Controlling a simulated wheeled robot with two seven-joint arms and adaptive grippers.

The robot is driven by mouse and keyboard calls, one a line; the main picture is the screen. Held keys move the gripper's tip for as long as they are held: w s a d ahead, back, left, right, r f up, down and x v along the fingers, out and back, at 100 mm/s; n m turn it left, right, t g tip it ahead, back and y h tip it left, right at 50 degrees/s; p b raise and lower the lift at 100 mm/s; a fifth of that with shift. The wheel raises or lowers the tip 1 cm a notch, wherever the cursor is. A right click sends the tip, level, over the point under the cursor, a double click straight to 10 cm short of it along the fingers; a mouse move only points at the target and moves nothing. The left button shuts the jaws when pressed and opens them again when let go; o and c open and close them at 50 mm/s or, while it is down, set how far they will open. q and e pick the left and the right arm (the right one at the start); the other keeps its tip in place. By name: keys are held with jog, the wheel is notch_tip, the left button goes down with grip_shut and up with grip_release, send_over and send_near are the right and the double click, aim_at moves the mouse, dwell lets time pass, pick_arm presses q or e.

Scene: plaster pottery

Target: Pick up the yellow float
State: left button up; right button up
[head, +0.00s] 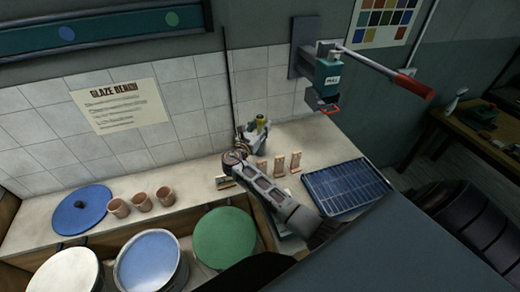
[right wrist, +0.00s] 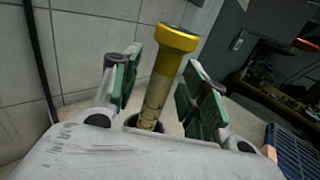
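The yellow float (head: 261,120) stands at the back of the glaze bench, near the tiled wall. In the right wrist view the float (right wrist: 164,75) has a wide yellow head and a paler, marked stem. Its lower end goes into a dark round opening (right wrist: 131,121), mostly hidden by my gripper's body. My right gripper (head: 257,137) is at the float. Its two green-padded fingers (right wrist: 162,88) are apart, one on each side of the stem. The right finger looks closer to the float; I cannot tell whether it touches. My left gripper is not in view.
Several small upright tiles (head: 279,165) stand near my right arm, with a blue gridded panel (head: 345,187) to their right. A wall-mounted lever press (head: 329,75) with a red handle overhangs the bench. Clay cups (head: 141,201) and a blue disc (head: 80,211) are at left.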

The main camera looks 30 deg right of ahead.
grip_shut()
jog(key=shift+r, duration=0.15)
notch_tip(320, 180, up, 18)
jog(key=b, duration=0.1)
jog(key=shift+b, duration=0.3)
dwell(0.4)
dwell(0.5)
